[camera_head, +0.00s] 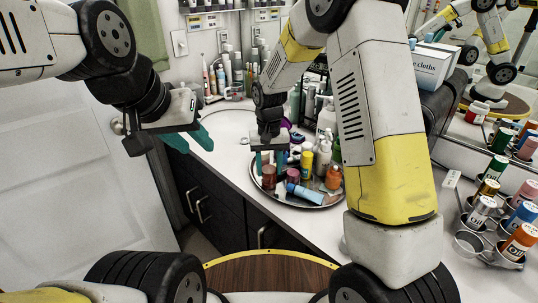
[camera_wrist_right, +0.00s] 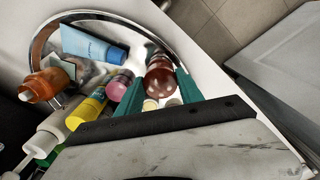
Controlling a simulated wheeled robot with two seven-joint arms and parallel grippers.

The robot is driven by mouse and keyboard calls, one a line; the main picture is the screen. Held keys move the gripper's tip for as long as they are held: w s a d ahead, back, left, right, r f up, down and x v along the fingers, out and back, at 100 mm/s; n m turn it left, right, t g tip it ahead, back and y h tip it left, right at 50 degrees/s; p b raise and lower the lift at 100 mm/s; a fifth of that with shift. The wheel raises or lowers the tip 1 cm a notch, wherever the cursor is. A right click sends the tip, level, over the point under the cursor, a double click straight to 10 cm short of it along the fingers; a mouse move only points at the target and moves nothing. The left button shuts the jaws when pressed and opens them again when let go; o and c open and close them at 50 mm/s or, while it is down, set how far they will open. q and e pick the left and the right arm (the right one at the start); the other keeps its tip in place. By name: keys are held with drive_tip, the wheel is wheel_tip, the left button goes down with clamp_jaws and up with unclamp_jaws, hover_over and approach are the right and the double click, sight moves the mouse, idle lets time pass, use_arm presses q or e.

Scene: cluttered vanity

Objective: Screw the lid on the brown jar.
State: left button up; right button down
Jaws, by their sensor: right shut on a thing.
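The brown jar (camera_head: 269,178) stands at the left side of the round tray (camera_head: 313,205) on the counter. In the right wrist view the brown jar (camera_wrist_right: 160,76) sits between the teal fingertips. My right gripper (camera_head: 270,164) points down and is shut on this jar; its fingers (camera_wrist_right: 160,90) lie on either side of it. I cannot make out a separate lid in either view.
The tray also holds a blue tube (camera_head: 305,193), an orange bottle (camera_head: 333,178), a yellow bottle (camera_head: 306,163) and a pink-capped jar (camera_head: 293,175). Bottles crowd behind it. A holder with several bottles (camera_head: 490,225) stands at right. The counter left of the tray is mostly clear.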

drive_tip(key=shift+f, duration=0.85)
idle(1.1)
drive_tip(key=shift+r, duration=0.3)
drive_tip(key=c, duration=1.4)
unclamp_jaws()
clamp_jaws()
drive_tip(key=shift+f, duration=0.2)
